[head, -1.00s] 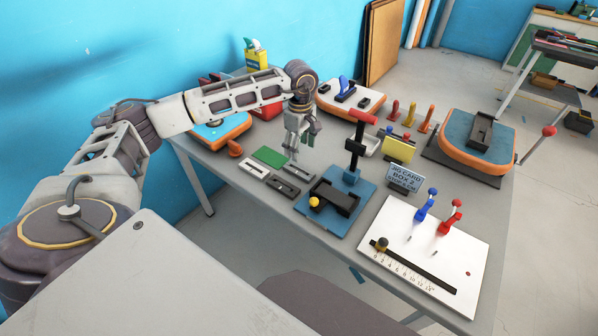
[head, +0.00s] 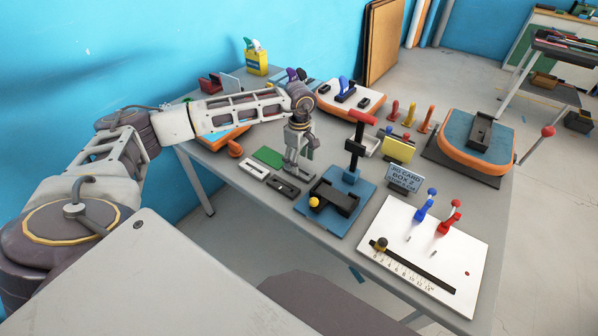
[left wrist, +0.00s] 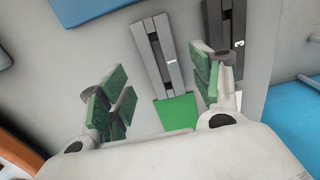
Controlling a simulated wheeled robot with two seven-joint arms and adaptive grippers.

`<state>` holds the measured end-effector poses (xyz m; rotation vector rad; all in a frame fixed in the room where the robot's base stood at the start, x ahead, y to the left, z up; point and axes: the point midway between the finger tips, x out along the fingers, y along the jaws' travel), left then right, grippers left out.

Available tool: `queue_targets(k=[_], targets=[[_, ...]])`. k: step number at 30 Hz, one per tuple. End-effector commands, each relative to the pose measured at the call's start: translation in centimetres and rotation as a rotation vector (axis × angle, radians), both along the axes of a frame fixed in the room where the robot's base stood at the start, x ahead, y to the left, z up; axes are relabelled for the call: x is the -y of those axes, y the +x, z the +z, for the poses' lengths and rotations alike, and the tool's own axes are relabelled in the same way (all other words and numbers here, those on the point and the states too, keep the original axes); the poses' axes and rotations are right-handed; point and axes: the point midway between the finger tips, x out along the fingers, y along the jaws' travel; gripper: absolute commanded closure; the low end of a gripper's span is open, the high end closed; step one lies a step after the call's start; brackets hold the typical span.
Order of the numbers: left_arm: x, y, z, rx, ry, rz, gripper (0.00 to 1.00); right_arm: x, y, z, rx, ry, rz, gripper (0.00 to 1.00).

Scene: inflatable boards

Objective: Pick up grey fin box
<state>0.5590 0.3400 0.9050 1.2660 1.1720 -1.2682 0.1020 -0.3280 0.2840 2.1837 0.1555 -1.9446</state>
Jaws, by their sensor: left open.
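My left gripper (head: 296,166) is open and points down, low over the small slotted boxes on the table. In the left wrist view its green-padded fingers (left wrist: 163,92) stand apart with nothing gripped between them. A light grey box with a dark slot (left wrist: 156,55) lies ahead of the fingers there. A darker slotted box (left wrist: 226,38) lies to its right. My right gripper is out of view.
A green pad (head: 267,156) lies beside the boxes. A blue fixture (head: 322,212) with a red-handled post (head: 357,145) stands close to the gripper's right. A sign (head: 405,178) and a white board with levers (head: 468,240) are further right.

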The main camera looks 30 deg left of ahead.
Motion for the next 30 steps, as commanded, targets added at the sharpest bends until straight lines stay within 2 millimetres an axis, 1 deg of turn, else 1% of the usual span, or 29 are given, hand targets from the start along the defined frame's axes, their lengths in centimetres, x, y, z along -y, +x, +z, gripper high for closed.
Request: queue_targets(k=[6, 10, 15, 25, 26, 30], targets=[[0.0, -0.3, -2.4, 0.000, 0.000, 0.000, 0.36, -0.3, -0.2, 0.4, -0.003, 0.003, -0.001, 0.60], [0.0, -0.2, -3.3, 0.001, 0.000, 0.001, 0.36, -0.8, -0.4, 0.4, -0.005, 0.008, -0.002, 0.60], [0.0, -0.2, -3.5, 0.001, 0.000, 0.001, 0.36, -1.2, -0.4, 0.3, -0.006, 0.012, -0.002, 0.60], [0.0, -0.2, -3.5, 0.001, 0.000, 0.001, 0.36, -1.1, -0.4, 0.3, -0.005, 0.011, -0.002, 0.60], [0.0, -0.2, -3.5, 0.001, 0.000, 0.001, 0.38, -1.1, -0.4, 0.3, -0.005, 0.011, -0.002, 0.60], [0.0, -0.2, -3.5, 0.001, 0.000, 0.000, 0.56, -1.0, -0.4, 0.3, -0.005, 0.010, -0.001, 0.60]])
